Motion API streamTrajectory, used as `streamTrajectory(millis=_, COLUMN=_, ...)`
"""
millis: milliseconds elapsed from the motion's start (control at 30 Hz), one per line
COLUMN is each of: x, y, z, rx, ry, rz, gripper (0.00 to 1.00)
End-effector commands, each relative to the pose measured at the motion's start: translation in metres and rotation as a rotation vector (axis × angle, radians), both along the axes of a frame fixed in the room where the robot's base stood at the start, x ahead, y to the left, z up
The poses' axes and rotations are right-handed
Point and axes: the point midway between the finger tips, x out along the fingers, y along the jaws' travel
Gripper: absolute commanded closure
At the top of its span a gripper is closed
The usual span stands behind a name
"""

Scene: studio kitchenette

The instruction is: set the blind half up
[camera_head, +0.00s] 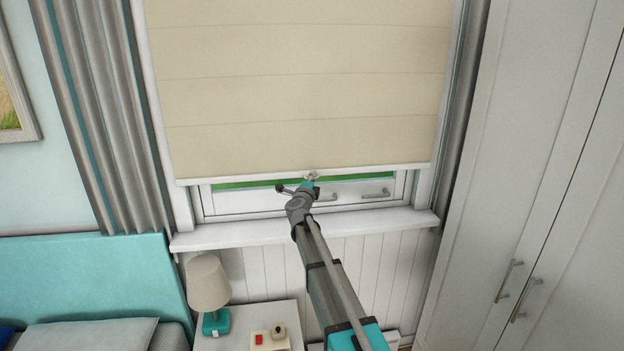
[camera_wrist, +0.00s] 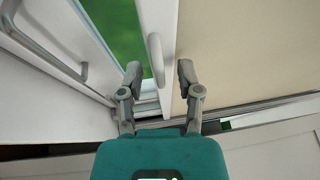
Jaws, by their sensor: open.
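The beige blind (camera_head: 300,95) hangs over most of the window, its white bottom rail (camera_head: 240,175) a little above the sill. A narrow green strip of glass shows below it. In the wrist view the blind (camera_wrist: 245,50) fills the right side, and a pale pull (camera_wrist: 155,58) stands out by its rail. My gripper (camera_head: 311,180) is at the middle of the rail in the head view. In the wrist view my gripper (camera_wrist: 160,74) is open, one finger on each side of the pull. Whether either finger touches it I cannot tell.
The window handle (camera_head: 376,194) sits right of my gripper, below the rail. The sill (camera_head: 250,232) is bare. A lamp (camera_head: 209,288) stands on the nightstand (camera_head: 245,318) below. A grey curtain (camera_head: 100,120) hangs left; a tall wardrobe (camera_head: 520,150) stands close on the right.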

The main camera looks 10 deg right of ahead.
Motion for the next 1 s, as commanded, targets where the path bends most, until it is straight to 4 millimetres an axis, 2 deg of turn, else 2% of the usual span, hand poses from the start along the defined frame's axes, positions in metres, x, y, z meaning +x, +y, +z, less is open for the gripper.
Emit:
streamTrajectory(millis=367, x=0.0020, y=-0.0008, z=0.0003, rx=0.000, ry=0.000, rz=0.000, gripper=0.56)
streamTrajectory(millis=600, x=0.0019, y=-0.0008, z=0.0002, rx=0.000, ry=0.000, rz=0.000, gripper=1.00)
streamTrajectory(millis=1000, x=0.0020, y=-0.0008, z=0.0008, rx=0.000, ry=0.000, rz=0.000, gripper=1.00)
